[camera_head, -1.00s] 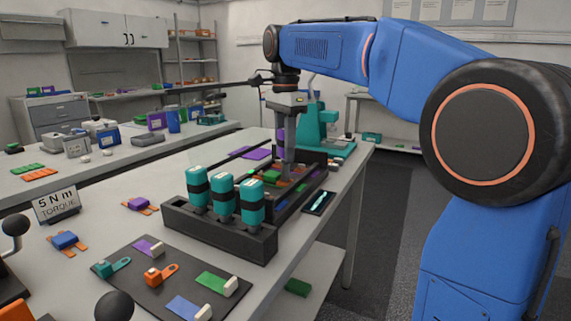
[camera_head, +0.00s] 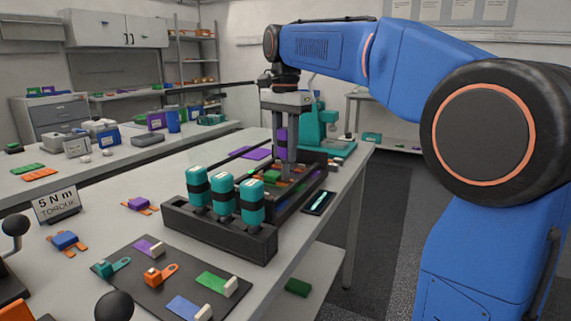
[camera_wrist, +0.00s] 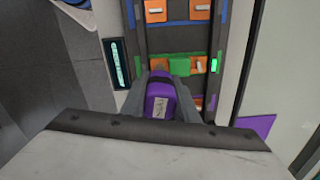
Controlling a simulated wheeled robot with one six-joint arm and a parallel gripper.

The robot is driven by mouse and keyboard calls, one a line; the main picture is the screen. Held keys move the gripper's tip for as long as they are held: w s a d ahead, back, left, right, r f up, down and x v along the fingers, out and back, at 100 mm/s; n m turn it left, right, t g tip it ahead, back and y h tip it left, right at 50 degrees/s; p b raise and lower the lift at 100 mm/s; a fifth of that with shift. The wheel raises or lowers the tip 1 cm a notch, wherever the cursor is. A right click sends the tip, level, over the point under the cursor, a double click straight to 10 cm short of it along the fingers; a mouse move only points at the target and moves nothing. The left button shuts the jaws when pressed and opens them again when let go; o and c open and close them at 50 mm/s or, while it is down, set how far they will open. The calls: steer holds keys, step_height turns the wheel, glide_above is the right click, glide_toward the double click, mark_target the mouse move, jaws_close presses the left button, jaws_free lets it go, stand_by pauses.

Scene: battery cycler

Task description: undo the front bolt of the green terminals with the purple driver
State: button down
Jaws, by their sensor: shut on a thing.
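My gripper (camera_head: 287,155) points down over the long dark tray on the bench and is shut on the purple driver (camera_head: 281,139). In the wrist view the purple driver (camera_wrist: 160,98) stands between the two grey fingers (camera_wrist: 160,90), its labelled top towards the camera. The green terminals (camera_wrist: 172,65) lie just beyond the driver in that view, between blue and purple strips. In the head view only a little green (camera_head: 272,177) shows beside the fingers. The driver's tip and the front bolt are hidden, so I cannot tell whether they touch.
Three teal cylinders with black bands (camera_head: 223,200) stand in the near end of the dark rack (camera_head: 225,236). A small dark tray with a teal item (camera_head: 318,202) lies to its right. A black mat (camera_head: 127,265) with coloured parts lies in front. A torque sign (camera_head: 56,203) stands at left.

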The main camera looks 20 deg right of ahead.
mark_target(285, 129)
steer(key=shift+n, duration=1.5)
steer(key=shift+n, duration=0.5)
steer(key=shift+r, duration=3)
